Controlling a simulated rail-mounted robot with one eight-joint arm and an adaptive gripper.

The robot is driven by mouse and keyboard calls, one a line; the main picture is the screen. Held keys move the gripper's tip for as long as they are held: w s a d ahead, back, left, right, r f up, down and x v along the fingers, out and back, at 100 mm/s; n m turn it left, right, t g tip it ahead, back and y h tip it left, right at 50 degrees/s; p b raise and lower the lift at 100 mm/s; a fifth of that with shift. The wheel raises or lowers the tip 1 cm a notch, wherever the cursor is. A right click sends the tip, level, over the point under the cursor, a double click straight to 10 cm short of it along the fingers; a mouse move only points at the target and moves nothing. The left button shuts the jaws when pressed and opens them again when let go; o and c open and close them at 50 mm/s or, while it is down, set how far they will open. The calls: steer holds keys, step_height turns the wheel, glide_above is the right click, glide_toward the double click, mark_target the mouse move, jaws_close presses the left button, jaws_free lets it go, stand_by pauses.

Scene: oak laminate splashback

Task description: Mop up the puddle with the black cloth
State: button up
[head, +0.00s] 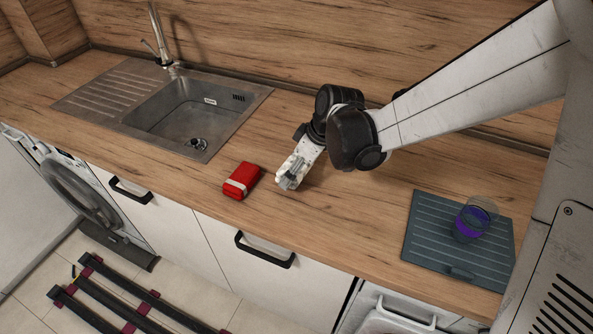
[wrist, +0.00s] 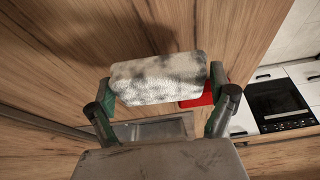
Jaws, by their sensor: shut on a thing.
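My gripper (head: 290,180) is over the counter, just right of the red box. In the wrist view its two fingers (wrist: 162,95) are at either side of a pale grey-white mottled block-like piece (wrist: 158,78) and are shut on it. I cannot tell if this piece is a cloth; it does not look black. In the head view it is small and hard to make out. I see no black cloth and no clear puddle in either view.
A red box with a white band (head: 242,181) lies near the counter's front edge. A steel sink (head: 190,108) is at the left. A grey ribbed mat (head: 425,228) holds a glass with purple contents (head: 472,222) at the right. The counter between is mostly clear.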

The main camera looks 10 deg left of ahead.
steer(key=shift+r+p, duration=1.05)
steer(key=shift+r, duration=1.15)
